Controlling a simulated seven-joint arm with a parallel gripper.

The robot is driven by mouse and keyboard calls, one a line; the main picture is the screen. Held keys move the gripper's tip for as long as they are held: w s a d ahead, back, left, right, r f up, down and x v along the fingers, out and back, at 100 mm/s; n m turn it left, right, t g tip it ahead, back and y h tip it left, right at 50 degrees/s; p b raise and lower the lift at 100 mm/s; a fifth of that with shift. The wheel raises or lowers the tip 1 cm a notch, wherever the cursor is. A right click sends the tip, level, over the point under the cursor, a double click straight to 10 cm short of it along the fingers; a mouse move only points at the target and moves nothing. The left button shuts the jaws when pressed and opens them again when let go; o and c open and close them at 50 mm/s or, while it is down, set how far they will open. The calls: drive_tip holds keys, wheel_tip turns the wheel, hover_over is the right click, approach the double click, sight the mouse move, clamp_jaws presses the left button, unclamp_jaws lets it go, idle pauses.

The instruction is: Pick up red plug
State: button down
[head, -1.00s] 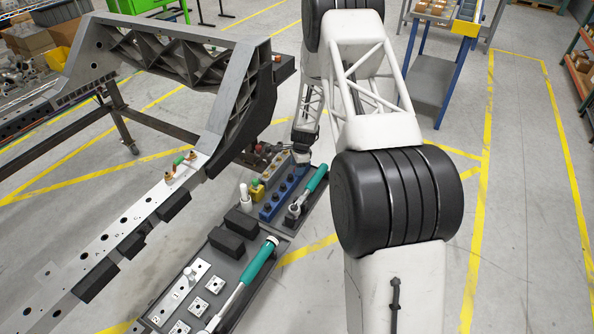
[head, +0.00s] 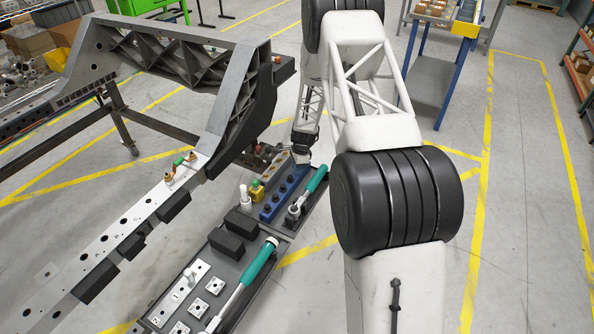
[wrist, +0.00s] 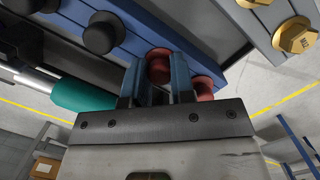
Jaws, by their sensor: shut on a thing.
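In the wrist view, my gripper (wrist: 157,62) has its two blue fingers on either side of a red plug (wrist: 158,70), gripping it. A second red plug (wrist: 203,86) shows just right of the right finger, outside the grip. Both are close to a blue rack (wrist: 150,35) that carries black knobs (wrist: 100,36). I cannot tell whether the held plug is clear of the rack. In the head view, the blue rack (head: 283,193) stands in the tray, and the gripper end is small beyond it, with the plugs too small to make out.
A teal-handled tool (head: 311,186) lies right of the rack; its handle (wrist: 84,93) is left of my gripper in the wrist view. Gold bolts (wrist: 295,36) sit on a grey bar at upper right. A grey chassis frame (head: 225,115) stands close on the left.

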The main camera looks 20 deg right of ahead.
drive_tip(key=shift+r, duration=0.1)
wheel_tip(320, 180, up, 10)
idle(0.8)
idle(0.6)
drive_tip(key=shift+r, duration=2.15)
drive_tip(key=shift+f, duration=0.1)
